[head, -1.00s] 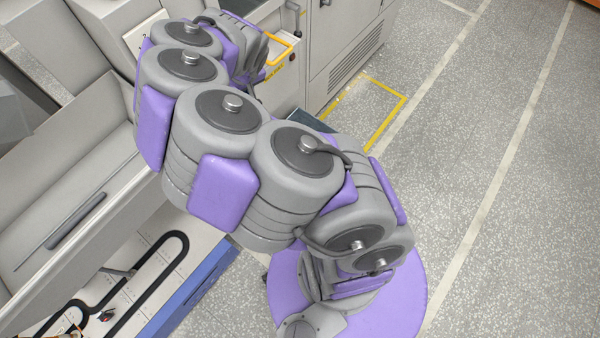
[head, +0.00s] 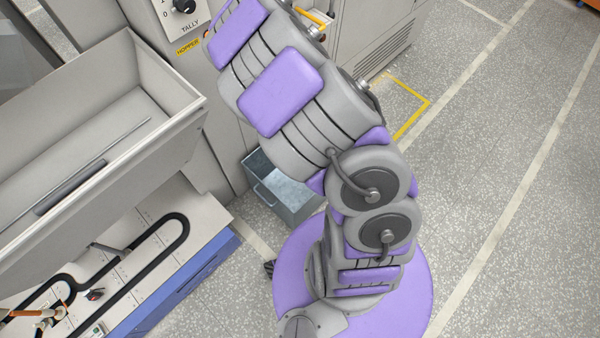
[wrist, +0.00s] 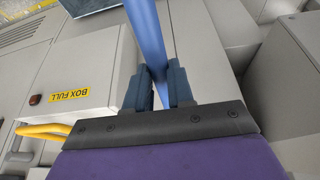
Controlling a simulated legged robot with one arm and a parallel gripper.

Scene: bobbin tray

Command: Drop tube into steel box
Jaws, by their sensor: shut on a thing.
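A blue tube (wrist: 148,32) stands between the two dark blue fingers of my gripper (wrist: 160,82) in the wrist view. The gripper is shut on it, and the tube runs up past the top edge of that view. In the head view my gripper and the tube do not show, as my arm reaches out past the top edge. The steel box (head: 293,213) is on the floor left of my base, open at the top, with a handle on its side. My arm hides part of its right side. The visible part of its inside looks empty.
A machine with a grey trough (head: 160,155) and a white deck with a black track (head: 180,235) fills the left. A cabinet panel marked BOX FULL (wrist: 70,95) and a yellow handle (wrist: 42,130) show in the wrist view. Floor at right is clear.

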